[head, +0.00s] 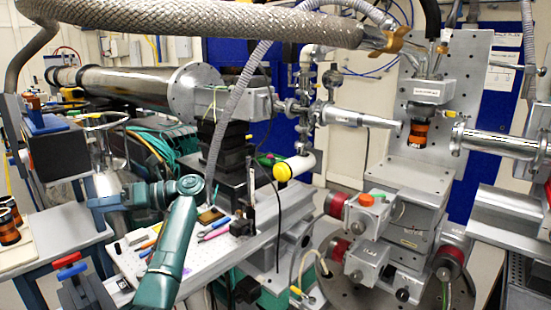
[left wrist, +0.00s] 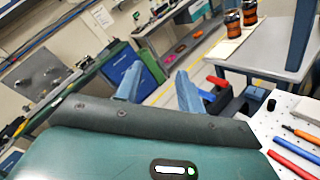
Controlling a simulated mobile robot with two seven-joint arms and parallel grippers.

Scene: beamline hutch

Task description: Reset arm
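My left arm, teal, rises from the bottom of the head view and bends left at its wrist. My left gripper (head: 104,202) is out at the left, above the gap between the perforated board and the side table. In the left wrist view its two blue fingers (left wrist: 158,90) stand apart with only floor and background seen between them, so it is open and empty. My right arm and right gripper are in neither view.
The perforated board (head: 135,262) carries pens and small tools beside my arm. A clamp with red and blue handles (head: 70,265) stands at the lower left. Orange-and-black cylinders (head: 8,225) sit on the side table (head: 62,228). A braided hose (head: 200,22) hangs overhead.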

